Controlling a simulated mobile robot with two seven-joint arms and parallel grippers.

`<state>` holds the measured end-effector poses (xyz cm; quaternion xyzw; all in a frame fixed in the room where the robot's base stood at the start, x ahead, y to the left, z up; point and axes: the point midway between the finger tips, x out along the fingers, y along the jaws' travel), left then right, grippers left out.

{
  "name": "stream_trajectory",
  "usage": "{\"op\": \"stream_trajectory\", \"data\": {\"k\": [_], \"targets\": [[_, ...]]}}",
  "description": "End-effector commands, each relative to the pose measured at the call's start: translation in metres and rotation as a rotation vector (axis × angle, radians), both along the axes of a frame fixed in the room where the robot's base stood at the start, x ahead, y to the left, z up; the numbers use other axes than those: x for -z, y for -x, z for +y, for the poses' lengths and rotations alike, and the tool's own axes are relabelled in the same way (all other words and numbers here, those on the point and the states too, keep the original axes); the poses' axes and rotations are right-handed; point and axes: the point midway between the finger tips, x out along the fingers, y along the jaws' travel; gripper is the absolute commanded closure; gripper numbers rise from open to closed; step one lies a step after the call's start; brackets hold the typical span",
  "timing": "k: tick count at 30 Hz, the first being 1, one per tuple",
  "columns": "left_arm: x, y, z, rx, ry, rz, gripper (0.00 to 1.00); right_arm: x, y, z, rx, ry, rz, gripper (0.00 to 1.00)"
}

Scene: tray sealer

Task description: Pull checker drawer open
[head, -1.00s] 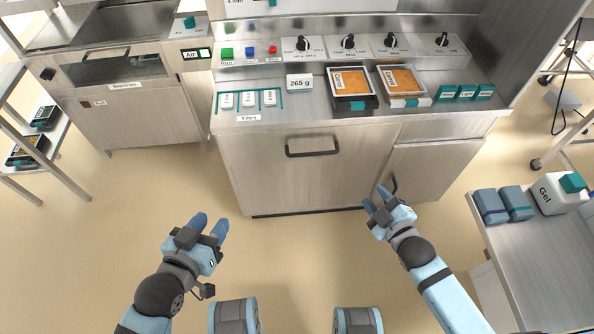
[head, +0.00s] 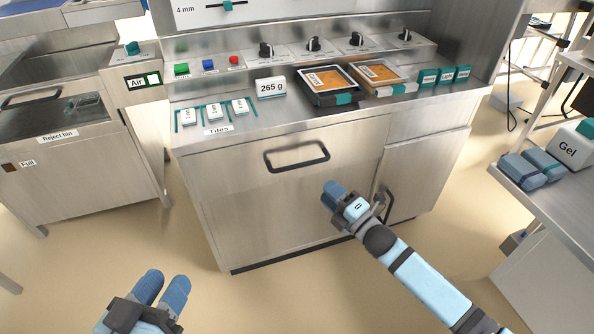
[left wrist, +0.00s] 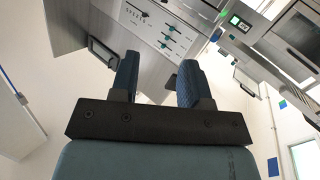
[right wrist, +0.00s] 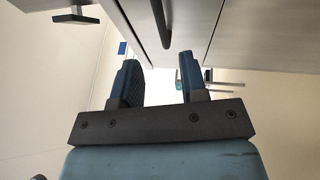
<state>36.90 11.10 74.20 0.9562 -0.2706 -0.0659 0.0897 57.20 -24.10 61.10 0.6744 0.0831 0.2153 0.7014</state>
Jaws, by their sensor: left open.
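The steel checker cabinet has a wide drawer front (head: 255,205) with a dark horizontal bar handle (head: 297,157). The drawer looks shut. My right gripper (head: 331,190) is in front of the drawer's right part, below and right of that handle, and apart from it. In the right wrist view its fingers (right wrist: 158,82) are spread with nothing between them. A dark bar handle (right wrist: 160,22) shows beyond them; which handle it is, I cannot tell. My left gripper (head: 165,285) is low at the left, open and empty, well away from the drawer; its fingers also show in the left wrist view (left wrist: 157,80).
A narrower door (head: 425,175) with an upright handle (head: 387,203) is right of the drawer, close to my right gripper. Two filled trays (head: 330,82) rest on the counter above. A reject bin (head: 75,165) stands at left, a side table (head: 560,195) at right.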

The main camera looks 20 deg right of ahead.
Motion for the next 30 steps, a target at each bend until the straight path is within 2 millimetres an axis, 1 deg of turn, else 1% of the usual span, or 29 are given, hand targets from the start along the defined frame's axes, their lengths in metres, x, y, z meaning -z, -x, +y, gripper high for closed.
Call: {"op": "stream_trajectory", "data": {"k": [1,5,9,15,21,29,30], "targets": [[0.007,0.000,0.000,0.003,-0.006,0.009,0.57,0.000,-0.010,0.005,-0.001,0.000,-0.003,0.60],[0.017,-0.001,0.000,0.014,-0.029,0.020,0.57,-0.005,-0.035,0.017,-0.001,-0.002,-0.003,0.60],[0.015,-0.007,0.004,0.010,-0.062,-0.043,0.57,-0.009,-0.062,0.029,-0.002,-0.004,-0.001,0.60],[0.013,-0.013,0.007,0.006,-0.102,-0.112,0.57,-0.015,-0.090,0.042,-0.001,-0.003,0.000,0.60],[0.010,-0.016,0.009,0.002,-0.120,-0.145,0.57,-0.019,-0.103,0.048,0.000,-0.003,0.003,0.60],[0.010,-0.016,0.009,0.004,-0.125,-0.148,0.57,-0.020,-0.104,0.049,-0.001,-0.003,0.003,0.60],[0.010,-0.016,0.009,0.004,-0.125,-0.147,0.57,-0.020,-0.104,0.048,-0.001,-0.003,0.003,0.63]]}}
